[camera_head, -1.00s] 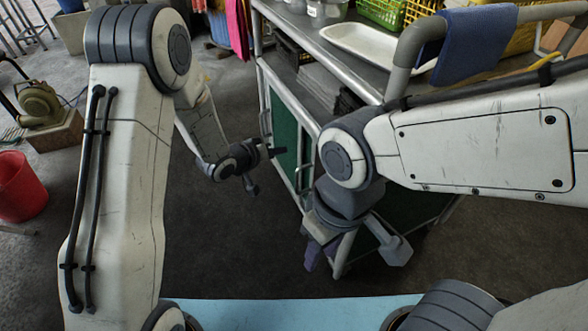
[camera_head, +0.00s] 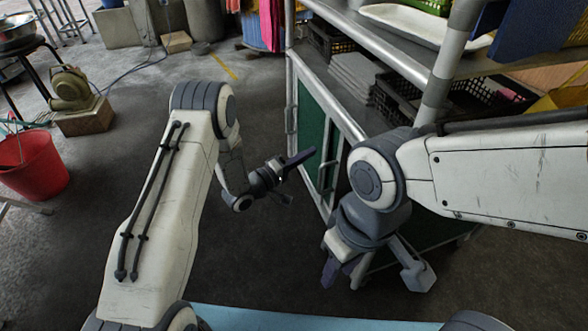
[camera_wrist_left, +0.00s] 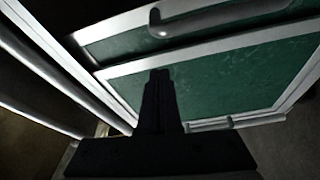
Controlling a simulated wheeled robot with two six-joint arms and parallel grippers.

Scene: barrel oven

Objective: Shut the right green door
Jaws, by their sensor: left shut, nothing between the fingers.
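A grey metal cart has green doors in its front. One green door panel (camera_head: 312,122) shows left of my right arm in the head view. Another green panel (camera_head: 432,222), on the right, is mostly hidden behind my right arm; how far it stands open I cannot tell. My left gripper (camera_head: 301,157) is shut and empty, close in front of the left panel; contact is unclear. In the left wrist view its shut fingers (camera_wrist_left: 158,95) lie before a large green panel (camera_wrist_left: 225,72), below a panel with a grey handle (camera_wrist_left: 215,20). My right gripper (camera_head: 340,272) points down by the cart; its opening is unclear.
The cart's upper shelf holds a white tray (camera_head: 415,32); black crates (camera_head: 400,95) stand beneath it. A red bucket (camera_head: 32,165) and a small machine on a box (camera_head: 85,120) stand at left. The dark floor left of the cart is clear.

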